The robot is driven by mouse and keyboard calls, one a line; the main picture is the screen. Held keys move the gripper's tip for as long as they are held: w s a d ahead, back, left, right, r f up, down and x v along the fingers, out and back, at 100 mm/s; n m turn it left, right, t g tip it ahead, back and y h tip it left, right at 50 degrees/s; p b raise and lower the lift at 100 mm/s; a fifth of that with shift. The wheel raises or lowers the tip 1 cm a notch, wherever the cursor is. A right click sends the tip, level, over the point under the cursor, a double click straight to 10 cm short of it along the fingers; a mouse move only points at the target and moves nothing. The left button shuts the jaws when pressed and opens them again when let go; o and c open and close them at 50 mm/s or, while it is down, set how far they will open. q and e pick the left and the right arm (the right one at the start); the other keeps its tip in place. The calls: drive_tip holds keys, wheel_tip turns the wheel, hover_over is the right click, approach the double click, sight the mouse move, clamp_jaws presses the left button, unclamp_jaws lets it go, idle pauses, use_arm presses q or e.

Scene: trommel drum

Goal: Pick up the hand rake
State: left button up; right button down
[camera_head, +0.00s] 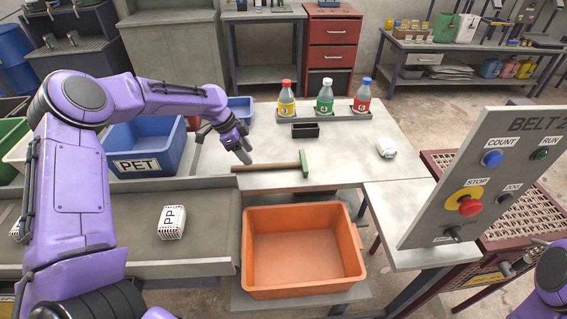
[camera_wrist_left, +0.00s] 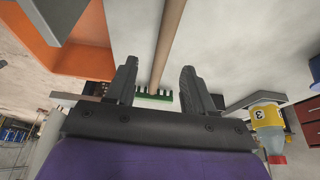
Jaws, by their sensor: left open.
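The hand rake (camera_head: 270,167) lies on the pale table near its front edge. It has a long brown handle and a green toothed head (camera_head: 304,164) at its right end. My left gripper (camera_head: 243,157) is above the handle's left part. In the left wrist view the open, empty jaws (camera_wrist_left: 160,68) show with the rake's handle (camera_wrist_left: 171,35) running between them in the picture, and the green head (camera_wrist_left: 153,96) lies beyond. The gap between jaws and handle is hard to judge. My right gripper (camera_head: 513,266) shows small at the lower right; its jaws are unclear.
An orange bin (camera_head: 303,289) stands below the table's front edge. A blue PET bin (camera_head: 140,165) is to the left. Several bottles stand in a rack (camera_head: 350,116) behind, with a small black tray (camera_head: 305,130) nearby. A tilted control panel (camera_head: 470,165) stands right.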

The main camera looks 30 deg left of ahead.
sight(257, 165)
use_arm(q)
drive_tip(key=shift+s+p+x, duration=0.2)
drive_tip(key=shift+p+x, duration=0.35)
drive_tip(key=shift+x, duration=0.5)
drive_tip(key=f, duration=0.1)
drive_tip(key=w+f, duration=0.1)
drive_tip(key=w+d+f, duration=0.1)
drive_tip(key=shift+f, duration=0.5)
drive_tip(key=shift+s+d+r, duration=0.1)
drive_tip(key=shift+s+r, duration=0.1)
drive_tip(key=shift+s, duration=0.1)
drive_tip(key=shift+w+f, duration=0.1)
drive_tip(key=shift+w, duration=0.05)
clamp_jaws()
